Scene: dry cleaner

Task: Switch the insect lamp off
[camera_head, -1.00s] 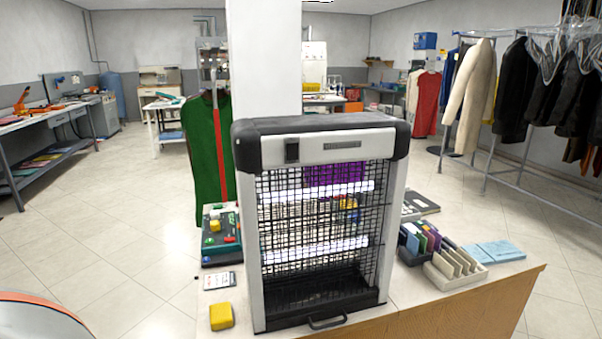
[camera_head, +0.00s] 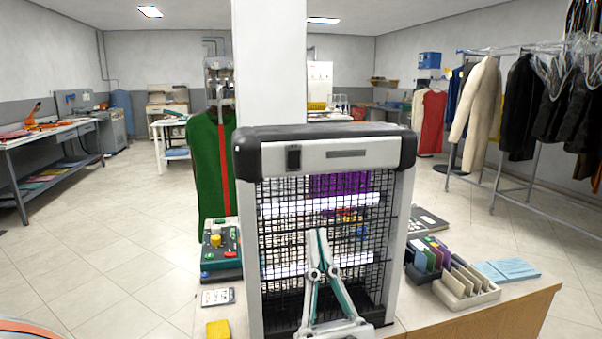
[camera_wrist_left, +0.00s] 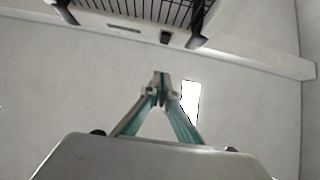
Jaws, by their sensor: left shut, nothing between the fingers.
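The insect lamp (camera_head: 401,240) stands upright on the counter, with a pale frame, black top corners and a black wire grid. Two white tubes (camera_head: 318,205) behind the grid glow brightly. A black rocker switch (camera_head: 293,158) is at the left of its top front panel; it also shows in the left wrist view (camera_wrist_left: 165,38). My left gripper (camera_head: 317,232) is shut and empty in front of the grid, below and a little right of the switch. In the left wrist view the fingertips (camera_wrist_left: 161,74) are apart from the switch. My right gripper is not in view.
A green control box (camera_head: 220,250), a card (camera_head: 217,297) and a yellow block (camera_head: 218,330) are left of the lamp. A card holder (camera_head: 465,285) and blue booklets (camera_head: 507,269) lie to its right. A white pillar (camera_head: 268,70) stands behind.

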